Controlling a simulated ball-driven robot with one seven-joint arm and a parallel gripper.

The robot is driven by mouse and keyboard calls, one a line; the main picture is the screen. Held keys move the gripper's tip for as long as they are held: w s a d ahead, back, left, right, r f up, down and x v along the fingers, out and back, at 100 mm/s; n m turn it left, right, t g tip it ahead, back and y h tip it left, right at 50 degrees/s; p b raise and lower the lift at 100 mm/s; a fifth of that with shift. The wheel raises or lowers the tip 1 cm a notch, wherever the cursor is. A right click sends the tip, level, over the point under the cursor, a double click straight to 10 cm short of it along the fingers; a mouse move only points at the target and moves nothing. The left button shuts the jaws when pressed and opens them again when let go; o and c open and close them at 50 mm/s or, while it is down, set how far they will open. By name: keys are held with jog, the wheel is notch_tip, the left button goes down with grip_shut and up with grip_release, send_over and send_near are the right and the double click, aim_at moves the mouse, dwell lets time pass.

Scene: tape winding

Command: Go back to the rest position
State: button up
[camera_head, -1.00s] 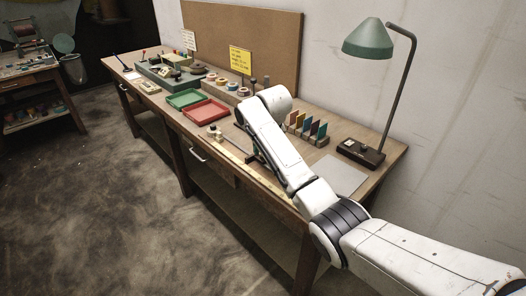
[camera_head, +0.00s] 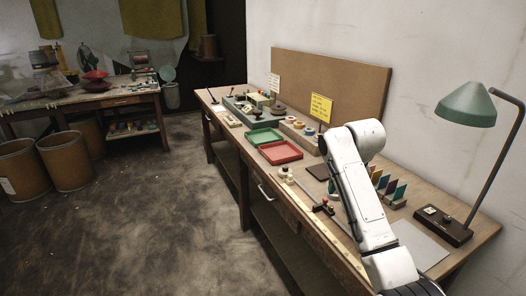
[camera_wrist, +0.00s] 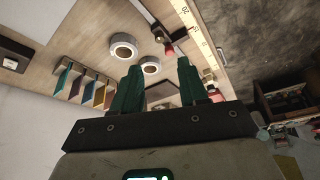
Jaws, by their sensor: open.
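My gripper (camera_wrist: 158,76) shows in the wrist view with its two dark green fingers apart and nothing between them. It is over the wooden workbench (camera_wrist: 215,20). In the head view my white arm reaches over the right part of the workbench (camera_head: 232,160), and its bent upper end hides most of the gripper. Two white tape rolls (camera_wrist: 124,46) lie beyond the fingers in the wrist view. Several coloured cards (camera_wrist: 78,84) stand in a row to the left there, and in the head view they stand just right of my arm (camera_head: 390,186).
On the bench are a green tray (camera_head: 264,137), a red tray (camera_head: 281,153), a row of tape rolls (camera_head: 309,131) and a green lamp (camera_head: 468,105) at the right. A corkboard (camera_head: 330,78) stands behind. Brown drums (camera_head: 66,160) stand far left; the floor before the bench is clear.

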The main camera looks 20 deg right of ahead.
jog(key=s+a+f+n+g+y, duration=0.1)
jog(key=s+a+f+n+y, duration=0.1)
jog(key=s+a+f, duration=1.45)
jog(key=s+a+f+n+g, duration=0.1)
jog(key=s+f, duration=0.2)
jog(key=s, duration=0.9)
jog(key=s+a+f+n+g, duration=0.1)
jog(key=s+f, duration=0.2)
jog(key=s, duration=1)
jog(key=shift+f, duration=0.2)
